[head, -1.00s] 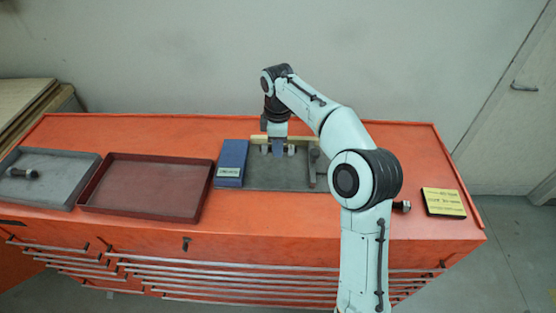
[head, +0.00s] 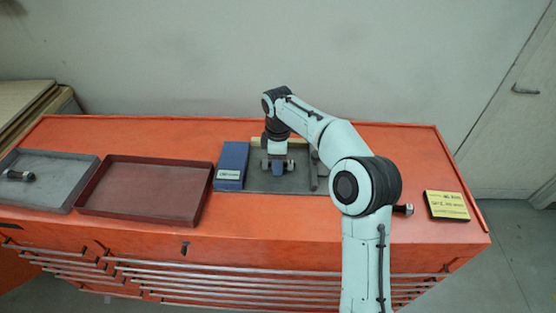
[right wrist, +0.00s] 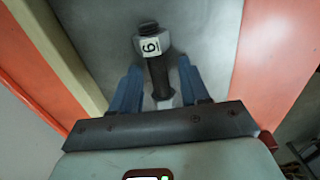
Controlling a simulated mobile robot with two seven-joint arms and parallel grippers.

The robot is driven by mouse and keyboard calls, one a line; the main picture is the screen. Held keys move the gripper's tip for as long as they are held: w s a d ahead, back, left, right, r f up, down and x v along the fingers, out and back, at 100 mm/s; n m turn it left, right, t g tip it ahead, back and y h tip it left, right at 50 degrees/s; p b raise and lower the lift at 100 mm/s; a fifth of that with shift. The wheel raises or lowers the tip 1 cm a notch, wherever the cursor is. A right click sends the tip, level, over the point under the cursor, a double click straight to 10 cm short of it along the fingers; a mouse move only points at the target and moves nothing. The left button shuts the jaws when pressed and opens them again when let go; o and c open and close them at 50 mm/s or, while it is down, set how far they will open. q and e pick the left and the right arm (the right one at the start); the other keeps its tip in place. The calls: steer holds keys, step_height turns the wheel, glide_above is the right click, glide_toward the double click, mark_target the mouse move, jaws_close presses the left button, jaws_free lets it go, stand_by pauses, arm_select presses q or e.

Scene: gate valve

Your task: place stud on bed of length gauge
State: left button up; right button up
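The length gauge has a grey bed (head: 300,183) with a blue block (head: 231,164) at its left end, a pale strip along the back and a dark upright piece (head: 315,170) at the right. One nut (right wrist: 151,43) carries a white label reading 6 or 9. Whether the stud touches the bed I cannot tell. My left gripper is not in view.
A grey tray (head: 60,192) at the far left holds another stud (head: 18,175). A red-brown tray (head: 140,207) beside it is empty. Another stud (head: 403,209) lies right of my arm, near a yellow sign (head: 446,205). The orange bench top is clear behind the trays.

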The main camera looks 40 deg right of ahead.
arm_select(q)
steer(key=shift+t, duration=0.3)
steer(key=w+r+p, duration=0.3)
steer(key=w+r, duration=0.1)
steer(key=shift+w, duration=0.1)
arm_select(e)
step_height(320, 180, up, 12)
steer(key=shift+r, duration=0.15)
